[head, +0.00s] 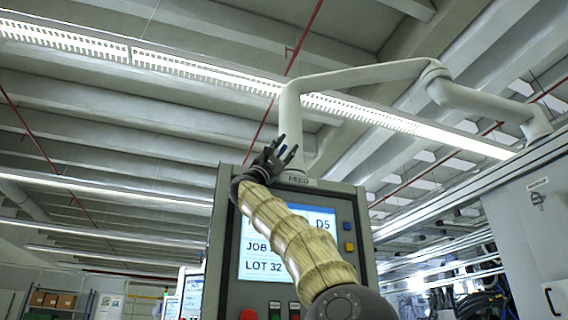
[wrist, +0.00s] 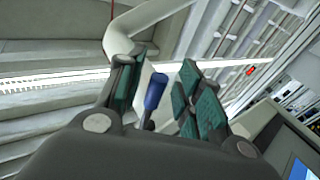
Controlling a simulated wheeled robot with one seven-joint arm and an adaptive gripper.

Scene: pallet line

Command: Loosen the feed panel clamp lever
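The feed panel (head: 218,235) stands upright ahead, with a FEED label (head: 298,179) at its top and a lit screen (head: 262,258) partly hidden by my arm. The clamp lever's blue handle (wrist: 155,92) shows in the wrist view between the fingers of my gripper (wrist: 160,78), with a gap visible on each side. In the head view my gripper (head: 288,146) is up at the panel's top edge, fingers apart. The lever is mostly hidden there behind the fingers. My gripper is open and holds nothing.
A pale support arm (head: 300,120) rises from the panel top beside my gripper and bends right overhead. Blue and yellow buttons (head: 348,236) sit on the panel's right side, and a red button (head: 248,315) is low on its front. A grey cabinet (head: 525,240) stands at right.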

